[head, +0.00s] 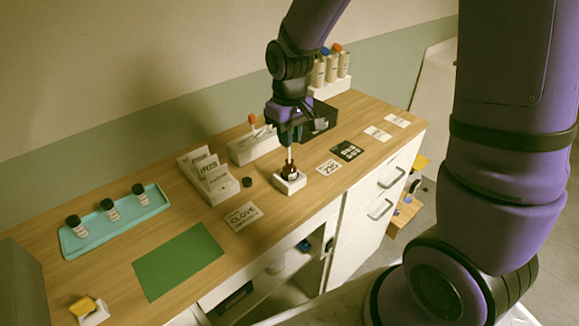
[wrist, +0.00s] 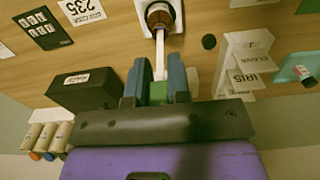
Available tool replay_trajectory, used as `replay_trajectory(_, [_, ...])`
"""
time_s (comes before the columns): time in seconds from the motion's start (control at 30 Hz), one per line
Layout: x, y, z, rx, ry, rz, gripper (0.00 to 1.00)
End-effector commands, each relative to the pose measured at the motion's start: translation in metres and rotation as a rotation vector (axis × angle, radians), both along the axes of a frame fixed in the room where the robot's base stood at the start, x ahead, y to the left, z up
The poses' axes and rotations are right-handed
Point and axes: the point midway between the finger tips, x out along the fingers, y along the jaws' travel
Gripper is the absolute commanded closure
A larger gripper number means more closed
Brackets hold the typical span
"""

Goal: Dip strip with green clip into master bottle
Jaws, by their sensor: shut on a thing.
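My gripper (head: 290,140) is shut on the green clip (wrist: 158,92), which shows between the two fingers in the wrist view. A white strip (wrist: 160,56) runs out of the clip, away from the gripper. The brown master bottle (head: 290,171) stands upright and uncapped in a white square stand (head: 289,184), directly below my gripper. In the wrist view the strip's far end meets the mouth of the bottle (wrist: 160,12) and seems to be inside it; how deep I cannot tell. The clip is hard to make out in the head view.
A black cap (head: 247,182) lies left of the stand. A teal tray (head: 75,242) with small bottles and a green mat (head: 178,261) lie left.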

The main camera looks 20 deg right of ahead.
Motion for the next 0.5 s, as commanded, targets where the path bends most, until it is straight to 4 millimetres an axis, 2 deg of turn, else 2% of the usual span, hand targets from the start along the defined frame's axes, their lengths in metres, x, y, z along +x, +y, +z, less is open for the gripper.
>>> replay_trajectory(0.5, [-0.0003, 0.0000, -0.0089, 0.000, 0.001, 0.000, 1.00])
